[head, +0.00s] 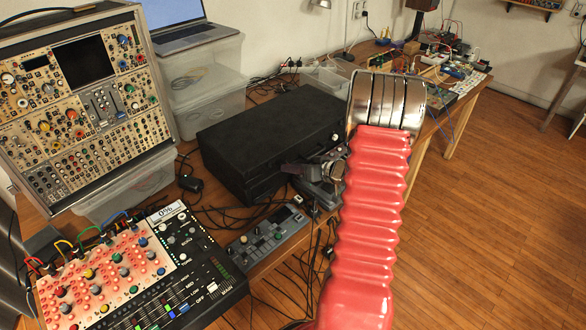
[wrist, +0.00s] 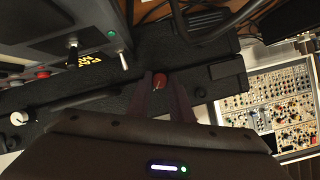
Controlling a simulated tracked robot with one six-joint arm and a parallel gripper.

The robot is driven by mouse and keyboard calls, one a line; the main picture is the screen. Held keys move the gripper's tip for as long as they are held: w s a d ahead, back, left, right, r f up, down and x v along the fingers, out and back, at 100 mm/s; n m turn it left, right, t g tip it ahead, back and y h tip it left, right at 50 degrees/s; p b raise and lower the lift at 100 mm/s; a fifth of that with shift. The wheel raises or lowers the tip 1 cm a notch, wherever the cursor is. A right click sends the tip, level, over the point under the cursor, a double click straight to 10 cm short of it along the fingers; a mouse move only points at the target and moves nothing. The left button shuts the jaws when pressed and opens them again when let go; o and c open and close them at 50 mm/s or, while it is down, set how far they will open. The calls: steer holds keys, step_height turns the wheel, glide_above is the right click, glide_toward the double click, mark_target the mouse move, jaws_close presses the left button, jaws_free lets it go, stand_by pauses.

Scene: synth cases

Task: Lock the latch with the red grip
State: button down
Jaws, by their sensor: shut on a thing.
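A black case (head: 270,138) stands shut on the table in the head view. My gripper (head: 322,170) is at the right end of its front side. In the wrist view, my gripper (wrist: 160,88) has its two dark fingers on either side of a small red grip (wrist: 159,79) and is shut on it. The red grip lies against the black case surface (wrist: 200,72). The rest of the latch is hidden by the fingers and the gripper body, so I cannot tell its position.
A grey control box (head: 268,232) and a mixer with coloured knobs (head: 150,265) stand in front of the case. A modular synth rack (head: 80,100) and clear bins (head: 205,85) stand at left. Loose cables lie around the case. The wooden floor (head: 480,220) at right is clear.

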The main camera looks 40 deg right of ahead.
steer(key=shift+d+m+y, duration=0.1)
steer(key=shift+m+y, duration=0.4)
steer(key=shift+m, duration=0.2)
steer(key=c, duration=1.6)
jaws_free()
steer(key=v, duration=1.3)
steer(key=shift+s+d, duration=0.2)
steer(key=shift+s, duration=0.2)
